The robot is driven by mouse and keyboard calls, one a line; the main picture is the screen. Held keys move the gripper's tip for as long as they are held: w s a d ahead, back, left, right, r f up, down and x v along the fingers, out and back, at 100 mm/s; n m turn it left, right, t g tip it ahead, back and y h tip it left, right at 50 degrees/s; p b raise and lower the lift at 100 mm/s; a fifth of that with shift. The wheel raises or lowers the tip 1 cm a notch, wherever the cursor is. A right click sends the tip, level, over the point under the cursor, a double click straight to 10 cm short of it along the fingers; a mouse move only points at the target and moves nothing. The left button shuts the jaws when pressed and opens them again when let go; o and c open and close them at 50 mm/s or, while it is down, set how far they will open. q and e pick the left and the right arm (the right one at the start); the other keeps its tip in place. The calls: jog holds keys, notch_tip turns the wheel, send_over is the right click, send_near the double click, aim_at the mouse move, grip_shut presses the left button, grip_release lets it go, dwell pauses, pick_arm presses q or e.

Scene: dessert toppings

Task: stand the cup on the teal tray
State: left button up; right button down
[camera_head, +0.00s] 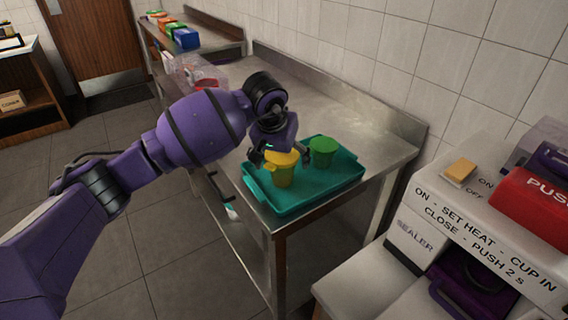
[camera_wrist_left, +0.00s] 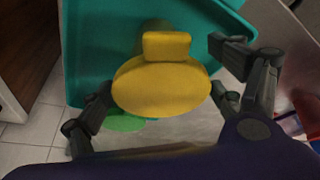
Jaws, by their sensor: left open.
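A yellow cup with a flat yellow top (camera_head: 283,172) stands upright on the teal tray (camera_head: 310,200), near its left part. My left gripper (camera_head: 281,155) is open just above the yellow cup, one finger on each side. In the left wrist view the round yellow top (camera_wrist_left: 160,88) with its tab lies between the spread fingers, with a gap at least on the left. A green patch shows partly behind it, and the teal tray (camera_wrist_left: 88,50) fills the top. My right gripper is out of view.
The tray sits at the near end of a steel table (camera_head: 345,115), which has a raised back edge. A sealer (camera_head: 415,240) with a red push bar (camera_head: 535,200) stands at the right. Colored bins (camera_head: 187,38) line the far counter. The table's middle is clear.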

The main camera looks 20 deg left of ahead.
pick_arm(q)
jog(key=v, duration=0.9)
jog(key=shift+s+r, duration=0.15)
jog(key=shift+r, duration=0.05)
